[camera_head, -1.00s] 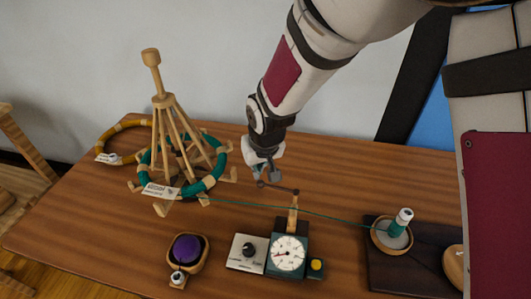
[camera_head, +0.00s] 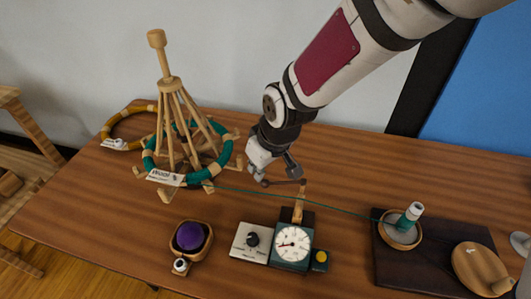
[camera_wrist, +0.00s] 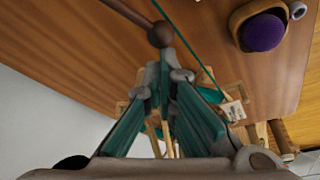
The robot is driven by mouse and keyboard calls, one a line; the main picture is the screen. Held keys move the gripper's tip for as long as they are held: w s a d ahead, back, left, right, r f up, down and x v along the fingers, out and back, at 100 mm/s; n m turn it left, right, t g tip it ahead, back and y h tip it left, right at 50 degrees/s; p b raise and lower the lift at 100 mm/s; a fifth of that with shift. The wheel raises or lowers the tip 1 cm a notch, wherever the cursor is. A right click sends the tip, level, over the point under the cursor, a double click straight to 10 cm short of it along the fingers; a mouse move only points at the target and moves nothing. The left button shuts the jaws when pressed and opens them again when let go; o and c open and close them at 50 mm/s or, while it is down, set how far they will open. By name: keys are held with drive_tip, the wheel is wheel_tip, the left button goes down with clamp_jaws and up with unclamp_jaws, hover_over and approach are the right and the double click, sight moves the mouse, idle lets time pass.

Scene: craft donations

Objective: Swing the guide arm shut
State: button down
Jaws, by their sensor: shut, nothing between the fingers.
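The guide arm (camera_head: 285,183) is a thin dark bar with a round knob at each end. Its right end sits at the top of a wooden post (camera_head: 298,207) on the green dial counter (camera_head: 292,246); its free end points left. My gripper (camera_head: 276,174) is just behind the bar, near the free-end knob. In the wrist view, that brown knob (camera_wrist: 160,34) shows just beyond my shut fingertips (camera_wrist: 164,77), with nothing held. Whether they touch the knob, I cannot tell. A green yarn (camera_head: 345,213) runs from the wooden swift (camera_head: 172,85) past the post to a bobbin (camera_head: 411,216).
A dark board (camera_head: 405,268) carries the bobbin and a wooden disc (camera_head: 482,269). The table (camera_head: 345,160) is clear behind the board.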

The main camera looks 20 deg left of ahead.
drive_tip(key=s+d+n+g+p, duration=0.4)
drive_tip(key=s+d+n+p, duration=0.4)
drive_tip(key=n, duration=0.4)
drive_tip(key=shift+s+d+n, duration=0.3)
drive_tip(key=shift+s+d, duration=0.05)
drive_tip(key=shift+s, duration=0.1)
drive_tip(key=shift+w+d, duration=0.1)
idle(0.5)
wheel_tip(320, 180, up, 10)
drive_tip(key=shift+w+a, duration=0.2)
idle(1.1)
